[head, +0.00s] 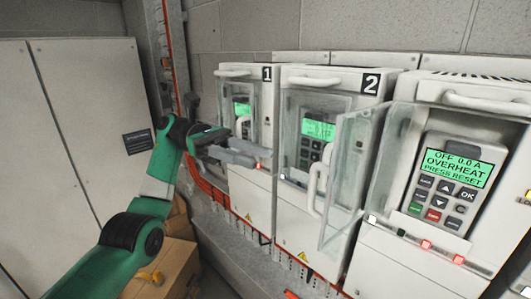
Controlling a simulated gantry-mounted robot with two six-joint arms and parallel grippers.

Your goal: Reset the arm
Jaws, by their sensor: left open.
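My left arm is green and comes in from the lower left. Its grey gripper (250,153) is open in front of drive 1 (248,195), just below that drive's green screen (242,108). I see nothing between its fingers, and I cannot tell whether they touch the drive. My right gripper is not in view.
Drive 2 (330,225) stands in the middle with a lit screen. A clear door (345,185) stands swung out between it and the right-hand drive, whose panel (450,185) reads "OFF 0.0 A OVERHEAT PRESS RESET". A grey cabinet (85,110) stands left; a cardboard box (165,270) lies below.

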